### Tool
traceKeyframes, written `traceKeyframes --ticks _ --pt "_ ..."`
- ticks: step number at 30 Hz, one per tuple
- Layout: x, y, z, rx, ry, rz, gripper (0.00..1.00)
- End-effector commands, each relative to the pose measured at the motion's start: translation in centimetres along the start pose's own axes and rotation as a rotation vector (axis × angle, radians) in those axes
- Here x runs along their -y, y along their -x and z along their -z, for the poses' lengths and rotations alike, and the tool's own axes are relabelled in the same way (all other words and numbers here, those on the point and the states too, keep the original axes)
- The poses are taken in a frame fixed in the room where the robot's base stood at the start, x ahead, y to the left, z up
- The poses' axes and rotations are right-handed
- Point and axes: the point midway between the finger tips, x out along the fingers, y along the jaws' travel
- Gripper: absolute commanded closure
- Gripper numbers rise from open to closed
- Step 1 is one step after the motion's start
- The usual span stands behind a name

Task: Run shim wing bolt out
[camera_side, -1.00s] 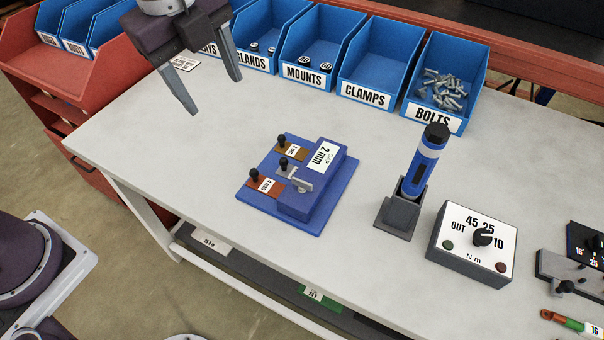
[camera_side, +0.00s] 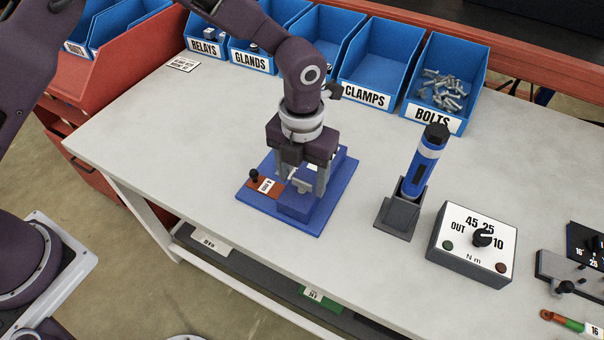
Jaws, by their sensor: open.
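The blue shim fixture (camera_side: 325,218) lies on the bench, with a raised blue block on its right side. A silver wing bolt (camera_side: 301,185) shows at the block's near left, partly hidden by my gripper. My gripper (camera_side: 302,186) points down over the fixture, open, with one finger on each side of the wing bolt area. I cannot tell whether the fingers touch it. An orange-brown shim (camera_side: 264,185) with a white label and a black knob lies at the fixture's left. The other shim and most of the "2 mm" label are hidden behind my gripper.
A blue driver (camera_side: 422,165) stands in a grey holder right of the fixture, near a torque box (camera_side: 472,244) with a dial. Blue bins line the back, including clamps (camera_side: 380,65) and bolts (camera_side: 445,85). The bench front is clear.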

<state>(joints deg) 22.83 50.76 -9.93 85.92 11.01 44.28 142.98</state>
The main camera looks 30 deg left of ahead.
Motion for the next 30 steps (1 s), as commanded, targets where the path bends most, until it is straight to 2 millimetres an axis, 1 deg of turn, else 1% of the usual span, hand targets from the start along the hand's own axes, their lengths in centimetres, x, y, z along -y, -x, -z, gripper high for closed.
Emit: traceKeyframes --ticks 2,5,9,12,20,26,30 --pt "-0.01 0.02 0.00 0.000 0.000 0.000 0.38" --pt "-0.01 0.04 -0.01 0.000 0.001 0.000 0.56" --pt "-0.01 0.05 -0.01 0.000 0.001 0.000 0.83" --pt "-0.01 0.06 -0.01 0.000 0.001 0.000 1.00" --pt "-0.01 0.08 -0.02 0.001 0.035 0.000 1.00" --pt "-0.02 0.10 -0.05 0.002 0.148 0.000 1.00" --pt "0.00 0.11 -0.05 0.001 0.268 0.001 1.00"
